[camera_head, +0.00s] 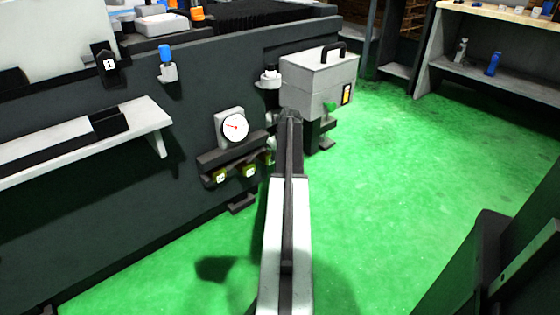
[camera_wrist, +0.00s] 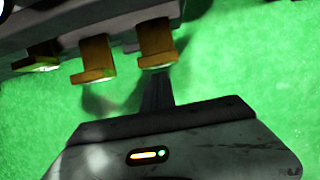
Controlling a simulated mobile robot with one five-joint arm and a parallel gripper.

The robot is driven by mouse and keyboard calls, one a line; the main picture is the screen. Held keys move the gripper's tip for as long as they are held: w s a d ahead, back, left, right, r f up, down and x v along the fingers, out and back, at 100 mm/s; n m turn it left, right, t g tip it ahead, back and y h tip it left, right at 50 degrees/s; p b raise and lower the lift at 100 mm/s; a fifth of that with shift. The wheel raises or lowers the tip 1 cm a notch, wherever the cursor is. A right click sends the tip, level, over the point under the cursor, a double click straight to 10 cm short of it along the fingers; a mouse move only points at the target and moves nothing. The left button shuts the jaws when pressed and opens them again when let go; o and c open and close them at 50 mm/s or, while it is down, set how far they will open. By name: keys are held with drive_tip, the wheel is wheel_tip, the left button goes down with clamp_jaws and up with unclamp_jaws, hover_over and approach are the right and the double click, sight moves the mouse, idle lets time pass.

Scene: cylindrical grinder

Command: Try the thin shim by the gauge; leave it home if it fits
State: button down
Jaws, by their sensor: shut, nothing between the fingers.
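The gauge (camera_head: 235,127) is a round white dial with a red needle, mounted on the machine's dark side. The wrist view shows three brass-yellow tabs: left (camera_wrist: 40,56), middle (camera_wrist: 93,60) and right (camera_wrist: 156,44). My gripper (camera_head: 290,116) is shut and empty. In the wrist view its fingers (camera_wrist: 158,90) point at the right tab; contact is unclear.
A grey box with a black handle (camera_head: 320,82) stands right of my gripper. A pale shelf (camera_head: 90,140) juts out at left. A blue-topped item (camera_head: 167,64) sits on a small bracket. A shelf unit (camera_head: 500,65) stands at back right. Green floor (camera_head: 400,150) is clear at right.

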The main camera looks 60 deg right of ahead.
drive_tip(key=shift+w+d, duration=0.1)
drive_tip(key=shift+w, duration=0.15)
drive_tip(key=shift+w, duration=0.1)
drive_tip(key=w, duration=0.1)
drive_tip(key=w+d, duration=0.1)
drive_tip(key=w, duration=0.1)
drive_tip(key=w+d, duration=0.1)
drive_tip(key=w, duration=0.1)
drive_tip(key=shift+w, duration=0.1)
drive_tip(key=shift+w+r, duration=0.1)
drive_tip(key=shift+w, duration=0.1)
drive_tip(key=shift+a, duration=0.1)
drive_tip(key=s+a+r+p, duration=0.2)
drive_tip(key=s+r+p, duration=0.6)
drive_tip(key=r+p, duration=0.1)
drive_tip(key=shift+a, duration=0.25)
